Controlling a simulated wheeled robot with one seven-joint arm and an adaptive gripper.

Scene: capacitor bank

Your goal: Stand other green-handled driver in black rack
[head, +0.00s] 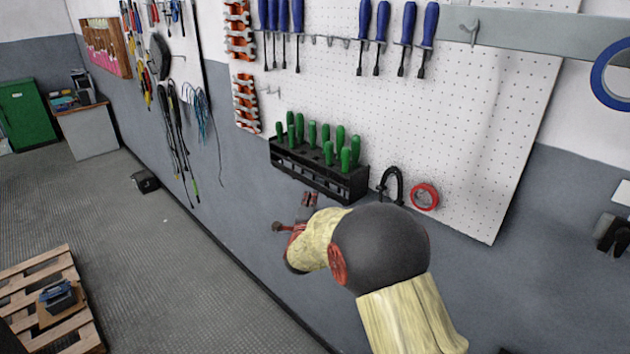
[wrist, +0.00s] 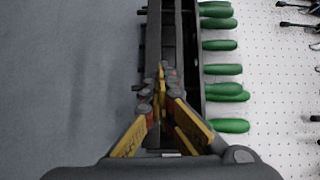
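The black rack (head: 318,181) is mounted low on the pegboard, with several green-handled drivers (head: 311,132) standing in it, handles up. In the wrist view the rack (wrist: 189,55) shows as a dark upright strip, with green handles (wrist: 226,88) sticking out to its right. My gripper (head: 309,199) is just below the rack's lower edge in the head view. In the wrist view its yellow fingers (wrist: 166,84) converge close together in front of the rack. I see no driver between them. Whether the fingertips touch the rack cannot be told. No loose green-handled driver is visible.
A black clamp (head: 391,186) and a red tape roll (head: 425,196) hang right of the rack. Blue-handled drivers (head: 366,22) hang above, and orange-backed wrenches (head: 245,103) to the left.

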